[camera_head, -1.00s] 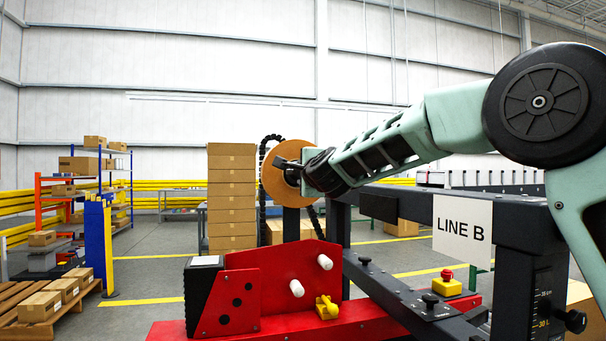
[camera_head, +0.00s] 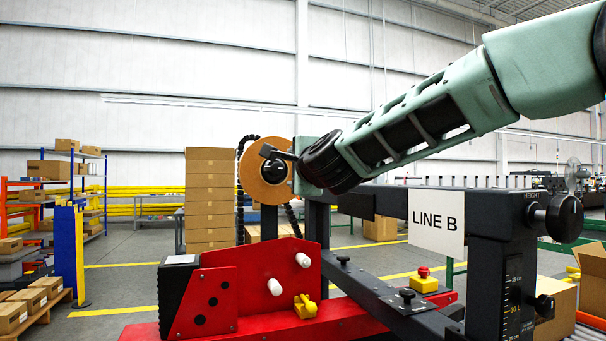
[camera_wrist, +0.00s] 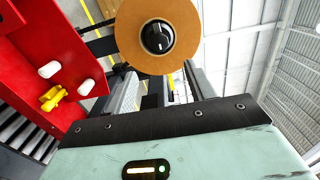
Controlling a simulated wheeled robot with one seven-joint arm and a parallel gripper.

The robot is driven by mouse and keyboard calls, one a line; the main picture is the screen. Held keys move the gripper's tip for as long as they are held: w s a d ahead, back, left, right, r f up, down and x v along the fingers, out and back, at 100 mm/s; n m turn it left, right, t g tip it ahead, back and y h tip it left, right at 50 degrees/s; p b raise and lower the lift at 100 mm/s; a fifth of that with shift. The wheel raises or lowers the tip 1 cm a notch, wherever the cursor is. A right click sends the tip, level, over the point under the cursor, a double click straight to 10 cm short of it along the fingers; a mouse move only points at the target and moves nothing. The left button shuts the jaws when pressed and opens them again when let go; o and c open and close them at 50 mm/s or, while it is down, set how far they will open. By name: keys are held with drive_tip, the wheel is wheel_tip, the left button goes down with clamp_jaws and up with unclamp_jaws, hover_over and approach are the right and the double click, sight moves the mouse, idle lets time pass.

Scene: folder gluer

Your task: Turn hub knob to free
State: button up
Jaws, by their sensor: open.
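The hub knob (camera_wrist: 158,38) is a round black knob with a pale pointer mark, at the centre of a tan tape roll (camera_wrist: 128,38) in the wrist view. I see no readable label for its positions. In the head view the tape roll (camera_head: 247,176) stands upright behind the red machine, and the knob is partly covered by my gripper. My gripper (camera_head: 276,154) is open, with its dark fingers at the near face of the roll, close to the knob. Nothing shows between the fingers. I cannot tell whether a finger touches the knob.
A red machine body (camera_head: 255,290) with white pegs and a yellow knob (camera_head: 305,306) stands below the arm. A dark frame with a LINE B sign (camera_head: 436,222) and a red-and-yellow stop button (camera_head: 424,281) is at right. Stacked cartons (camera_head: 210,200) stand behind.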

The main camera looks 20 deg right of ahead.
drive_tip(key=s, duration=0.5)
drive_tip(key=shift+s, duration=0.4)
drive_tip(key=s+a+f+n+g+y+p, duration=0.1)
drive_tip(key=s+a+f+n+g+y, duration=0.25)
drive_tip(key=s+a+f+n, duration=0.45)
drive_tip(key=s+a+f+n+g+y+p, duration=0.2)
drive_tip(key=s+a+f+n+g, duration=0.3)
drive_tip(key=f, duration=0.4)
drive_tip(key=s+d+f+n+g+h+p, duration=0.1)
drive_tip(key=s+d+f+n+g+h, duration=0.1)
drive_tip(key=s+f+n, duration=0.4)
drive_tip(key=s+d+f+n+g+h+p, duration=0.1)
drive_tip(key=s+d+f+n+g+h, duration=0.2)
drive_tip(key=s, duration=1.3)
wheel_tip(320, 180, down, 6)
drive_tip(key=d+n+g, duration=0.1)
drive_tip(key=n+g, duration=0.2)
drive_tip(key=g, duration=0.1)
drive_tip(key=shift+d+f+n+p, duration=0.2)
drive_tip(key=shift+n+p, duration=0.15)
drive_tip(key=shift+n, duration=0.05)
